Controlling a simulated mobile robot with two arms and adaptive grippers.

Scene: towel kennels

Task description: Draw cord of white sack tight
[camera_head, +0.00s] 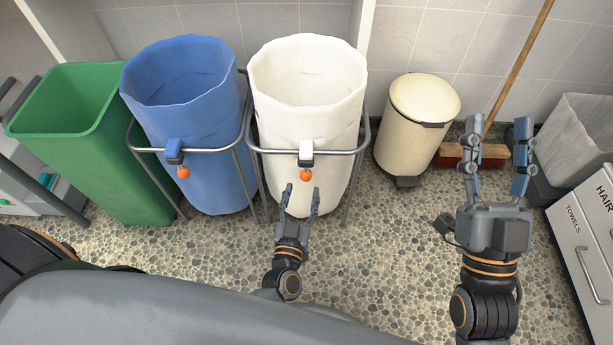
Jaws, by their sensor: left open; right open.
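The white sack (285,115) stands upright in a grey metal frame, its round mouth wide open. A white and dark cord lock (306,160) sits on its front at the frame's rail, with an orange ball (306,175) hanging just under it. My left gripper (302,189) is open and empty, pointing at the sack's front, with its fingertips just below the ball in the picture. I cannot tell the gap in depth. My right gripper (499,120) is open and empty at the right, in front of the broom, away from the sack.
A blue sack (205,125) in a similar frame and a green bin (110,150) stand to the left. A cream pedal bin (410,130), a broom (520,60), a lined waste bin (578,130) and a labelled cabinet (585,235) are to the right. The pebbled floor (370,250) is clear.

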